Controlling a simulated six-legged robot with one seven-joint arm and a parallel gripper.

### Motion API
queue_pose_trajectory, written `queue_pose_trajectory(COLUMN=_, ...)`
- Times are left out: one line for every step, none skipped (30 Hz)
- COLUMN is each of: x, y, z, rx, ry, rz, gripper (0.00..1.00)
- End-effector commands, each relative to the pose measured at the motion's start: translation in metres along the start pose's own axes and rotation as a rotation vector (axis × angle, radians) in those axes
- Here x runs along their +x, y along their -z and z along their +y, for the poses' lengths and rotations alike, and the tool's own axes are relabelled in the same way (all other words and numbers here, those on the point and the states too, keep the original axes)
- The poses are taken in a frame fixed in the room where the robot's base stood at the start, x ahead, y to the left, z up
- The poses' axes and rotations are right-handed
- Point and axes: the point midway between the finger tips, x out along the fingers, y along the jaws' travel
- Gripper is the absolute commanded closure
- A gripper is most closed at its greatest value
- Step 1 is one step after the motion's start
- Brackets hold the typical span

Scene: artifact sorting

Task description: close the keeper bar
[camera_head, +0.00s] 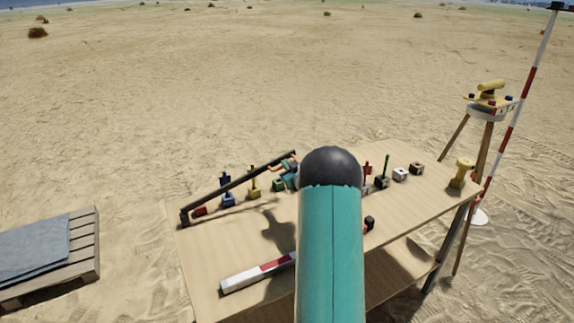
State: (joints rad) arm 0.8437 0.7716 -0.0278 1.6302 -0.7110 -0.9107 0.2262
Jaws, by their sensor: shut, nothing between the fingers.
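The keeper bar (240,182) is a long dark bar on the left part of the table. Its left end meets a small dark post near the table's left corner, and it slants up to the right above the row of artifacts. Nothing shows between the fingers. I cannot tell whether the gripper touches the bar. My teal arm link hides the middle of the table and any catch there.
The wooden table (205,255) carries a blue piece (227,190), a yellow piece (253,183), several small blocks and a yellow piece (461,173) at right. A red-and-white bar (257,272) lies in front. A tripod instrument (487,105), striped pole (517,110) and pallet (85,255) stand around.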

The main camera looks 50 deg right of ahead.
Motion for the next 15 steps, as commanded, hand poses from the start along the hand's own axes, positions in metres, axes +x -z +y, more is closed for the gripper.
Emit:
queue_pose_trajectory(x=0.000, y=-0.007, z=0.000, rx=0.012, ry=0.001, rz=-0.003, gripper=1.00)
queue_pose_trajectory(x=0.000, y=-0.012, z=0.000, rx=0.022, ry=0.001, rz=-0.004, gripper=1.00)
queue_pose_trajectory(x=0.001, y=-0.019, z=0.001, rx=0.040, ry=0.002, rz=-0.005, gripper=1.00)
queue_pose_trajectory(x=0.001, y=-0.026, z=0.001, rx=0.055, ry=0.003, rz=-0.006, gripper=1.00)
queue_pose_trajectory(x=0.002, y=-0.032, z=0.001, rx=0.071, ry=0.004, rz=-0.006, gripper=1.00)
queue_pose_trajectory(x=0.002, y=-0.041, z=0.000, rx=0.093, ry=0.006, rz=-0.005, gripper=1.00)
queue_pose_trajectory(x=0.003, y=-0.047, z=-0.001, rx=0.109, ry=0.007, rz=-0.005, gripper=1.00)
queue_pose_trajectory(x=0.003, y=-0.052, z=-0.001, rx=0.123, ry=0.008, rz=-0.004, gripper=1.00)
queue_pose_trajectory(x=0.003, y=-0.059, z=-0.001, rx=0.142, ry=0.009, rz=-0.005, gripper=1.00)
queue_pose_trajectory(x=0.004, y=-0.063, z=-0.001, rx=0.153, ry=0.009, rz=-0.004, gripper=1.00)
queue_pose_trajectory(x=0.004, y=-0.067, z=-0.002, rx=0.162, ry=0.010, rz=-0.003, gripper=1.00)
queue_pose_trajectory(x=0.004, y=-0.070, z=-0.002, rx=0.173, ry=0.011, rz=-0.002, gripper=1.00)
queue_pose_trajectory(x=0.004, y=-0.072, z=-0.002, rx=0.178, ry=0.011, rz=-0.002, gripper=1.00)
queue_pose_trajectory(x=0.004, y=-0.073, z=-0.002, rx=0.182, ry=0.011, rz=-0.001, gripper=1.00)
queue_pose_trajectory(x=0.004, y=-0.074, z=-0.002, rx=0.185, ry=0.012, rz=-0.001, gripper=1.00)
